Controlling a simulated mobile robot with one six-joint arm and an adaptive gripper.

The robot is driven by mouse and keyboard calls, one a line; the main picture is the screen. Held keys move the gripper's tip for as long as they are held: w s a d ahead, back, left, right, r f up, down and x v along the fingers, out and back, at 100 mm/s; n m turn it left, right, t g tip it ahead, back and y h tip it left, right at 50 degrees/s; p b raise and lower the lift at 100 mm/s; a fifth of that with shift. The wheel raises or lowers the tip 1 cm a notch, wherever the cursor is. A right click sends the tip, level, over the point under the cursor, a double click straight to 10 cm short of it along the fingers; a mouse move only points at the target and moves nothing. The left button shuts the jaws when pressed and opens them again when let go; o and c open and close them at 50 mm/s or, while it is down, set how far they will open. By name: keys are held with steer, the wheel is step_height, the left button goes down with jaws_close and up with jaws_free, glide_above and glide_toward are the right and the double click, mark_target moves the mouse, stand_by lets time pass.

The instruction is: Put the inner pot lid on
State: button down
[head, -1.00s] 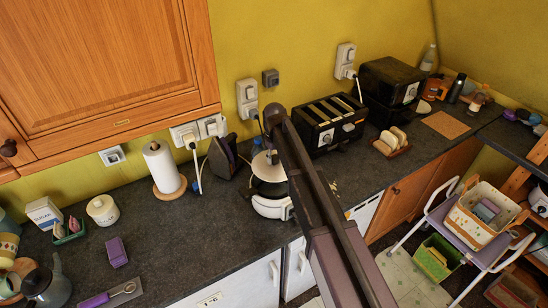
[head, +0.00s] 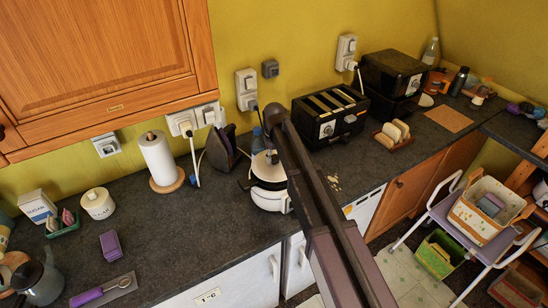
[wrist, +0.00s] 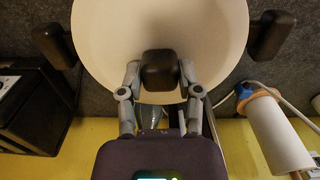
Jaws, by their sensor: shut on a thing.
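The inner pot lid (wrist: 105,30) is a pale cream disc with a dark knob (wrist: 160,62), filling the upper middle of the wrist view. My gripper (wrist: 160,76) is shut on the knob, a finger on each side. In the head view the lid (head: 265,168) is over the white pot (head: 268,198), at or very near its rim. Whether it touches all round cannot be told. The pot's dark side handles show left (wrist: 52,45) and right (wrist: 268,36) of the lid in the wrist view. My arm hides the pot's right part in the head view.
The black toaster (head: 328,115) stands right of the pot, and a dark iron (head: 222,147) stands upright just behind it on the left. A paper towel roll (head: 158,160) is farther left. The counter (head: 185,225) in front of the roll is clear.

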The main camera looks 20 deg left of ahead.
steer(key=shift+f, duration=0.4)
steer(key=shift+f+b, duration=1)
steer(key=shift+b, duration=0.2)
stand_by(0.5)
steer(key=shift+c, duration=1)
jaws_free()
steer(key=shift+r, duration=0.25)
step_height(320, 180, up, 8)
steer(key=p, duration=0.8)
steer(key=shift+f, duration=0.2)
